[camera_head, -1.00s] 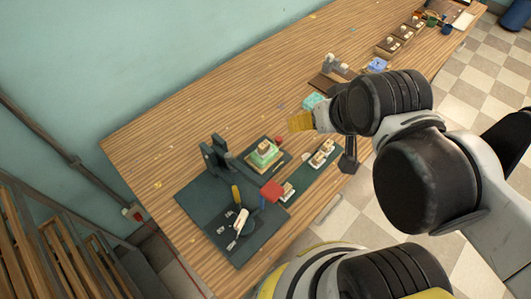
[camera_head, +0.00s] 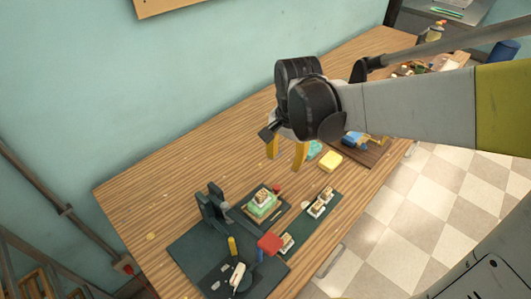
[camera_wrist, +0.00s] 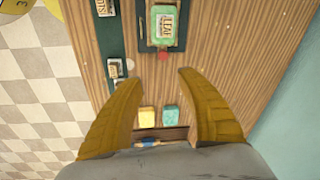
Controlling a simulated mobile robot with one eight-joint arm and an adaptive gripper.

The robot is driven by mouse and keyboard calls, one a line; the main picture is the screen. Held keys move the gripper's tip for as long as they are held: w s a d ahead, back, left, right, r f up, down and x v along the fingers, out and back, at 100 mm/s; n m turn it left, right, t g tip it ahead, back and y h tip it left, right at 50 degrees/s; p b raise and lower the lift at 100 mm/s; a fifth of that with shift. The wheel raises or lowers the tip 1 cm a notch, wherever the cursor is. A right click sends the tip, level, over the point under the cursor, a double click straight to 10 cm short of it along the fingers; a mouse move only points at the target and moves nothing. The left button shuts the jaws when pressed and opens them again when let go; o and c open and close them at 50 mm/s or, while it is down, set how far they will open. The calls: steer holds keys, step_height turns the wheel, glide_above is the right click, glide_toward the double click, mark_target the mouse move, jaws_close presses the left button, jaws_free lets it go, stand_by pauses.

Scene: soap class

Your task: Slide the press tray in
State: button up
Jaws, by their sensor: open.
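The press tray (camera_head: 281,208) is a dark plate with a red knob (camera_head: 276,188) at its far end. It bears a green soap block (camera_head: 260,205) with a pale lettered piece on top. It lies beside the dark green press (camera_head: 211,213), apart from its upright frame. In the wrist view the tray (camera_wrist: 142,36) is at the top centre, with its red knob (camera_wrist: 162,55) facing my gripper. My gripper (camera_head: 284,163) is open and empty, pointing down above the table beyond the knob. Its yellow fingers spread wide in the wrist view (camera_wrist: 157,100).
A yellow block (camera_head: 330,161) and a teal block (camera_head: 314,149) lie close to my gripper. A dark strip (camera_head: 331,197) with stamps and a red block (camera_head: 270,243) are on the near side. Bare wood lies between knob and fingers.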

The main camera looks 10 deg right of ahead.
steer(key=m+g, duration=0.1)
steer(key=m, duration=0.1)
glide_above(277, 187)
step_height(277, 187, down, 4)
step_height(277, 187, down, 11)
steer(key=b, duration=0.5)
steer(key=shift+w+f, duration=0.1)
steer(key=shift+f, duration=0.05)
jaws_close()
